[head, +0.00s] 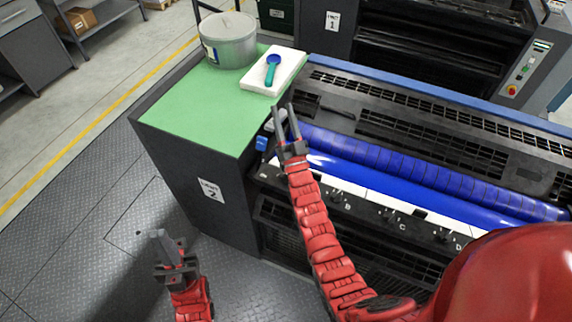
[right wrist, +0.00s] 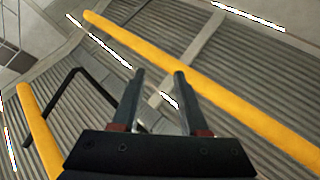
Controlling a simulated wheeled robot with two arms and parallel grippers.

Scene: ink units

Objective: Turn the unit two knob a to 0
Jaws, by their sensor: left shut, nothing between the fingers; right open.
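Unit two (head: 211,190) is the dark press with a "Unit 2" label, a green top and blue rollers. Its front ledge carries a row of small dark knobs with letters B, C and D (head: 440,235) readable. Knob a is not clearly visible; my right arm crosses the left end of that row. My right gripper (head: 284,109) is open and empty in front of the rollers' left end, fingers upward; its fingers also show in the right wrist view (right wrist: 160,76). My left gripper (head: 168,237) is shut and empty, low over the floor left of the unit.
A metal can (head: 229,40) and a white pad (head: 256,78) with a blue-handled tool (head: 272,68) stand on the green top (head: 185,110). Unit one (head: 332,20) stands behind. The right wrist view shows the ceiling with yellow beams (right wrist: 215,90). The floor at left is clear.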

